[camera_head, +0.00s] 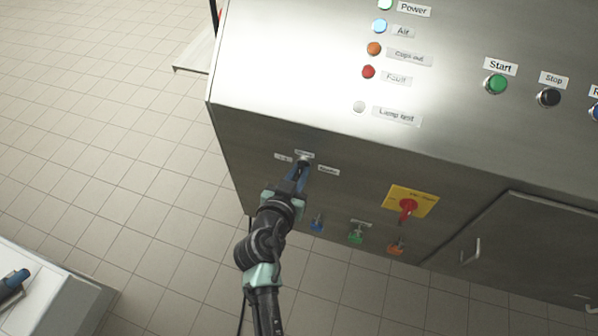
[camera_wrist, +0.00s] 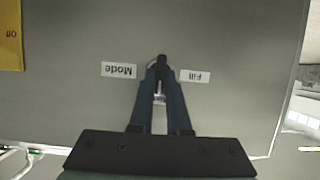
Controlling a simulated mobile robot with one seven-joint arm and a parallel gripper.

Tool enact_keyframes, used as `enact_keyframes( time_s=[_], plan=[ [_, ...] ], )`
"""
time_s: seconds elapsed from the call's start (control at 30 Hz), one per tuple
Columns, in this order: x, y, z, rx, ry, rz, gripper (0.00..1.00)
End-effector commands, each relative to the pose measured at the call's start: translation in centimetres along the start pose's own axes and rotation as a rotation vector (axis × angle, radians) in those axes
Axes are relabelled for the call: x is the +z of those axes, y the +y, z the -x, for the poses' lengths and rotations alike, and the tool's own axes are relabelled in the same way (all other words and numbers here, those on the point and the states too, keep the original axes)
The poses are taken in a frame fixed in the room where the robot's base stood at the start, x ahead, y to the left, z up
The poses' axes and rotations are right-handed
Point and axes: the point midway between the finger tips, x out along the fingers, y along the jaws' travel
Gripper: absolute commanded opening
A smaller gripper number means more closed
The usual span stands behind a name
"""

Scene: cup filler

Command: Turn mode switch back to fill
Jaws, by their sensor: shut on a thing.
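The mode switch (camera_wrist: 162,61) is a small black knob on the upper front face of the steel cabinet. Part of another small label (camera_wrist: 160,99) shows between the fingers. My gripper (camera_wrist: 161,78) is shut on the knob with its two blue fingers, which hide much of it. In the head view my gripper (camera_head: 299,172) reaches up to the switch. Which label the knob points to cannot be told.
A red rotary switch on a yellow plate (camera_head: 426,203) is right of my gripper. Blue, green and orange fittings (camera_head: 356,236) stick out lower down. Lamps and a green Start button (camera_head: 495,84) are on the sloped panel above. Tiled floor (camera_head: 110,130) is open at left.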

Motion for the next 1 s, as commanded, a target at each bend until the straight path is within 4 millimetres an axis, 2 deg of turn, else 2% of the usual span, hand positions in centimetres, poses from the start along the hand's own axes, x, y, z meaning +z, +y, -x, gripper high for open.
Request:
enact_keyframes(
  time_s=[0.37,1.0],
  plan=[
    [0.33,-0.22,-0.13,0.052,0.000,0.127,0.00],
    [0.66,-0.82,-0.27,0.277,0.000,0.671,0.00]
  ],
)
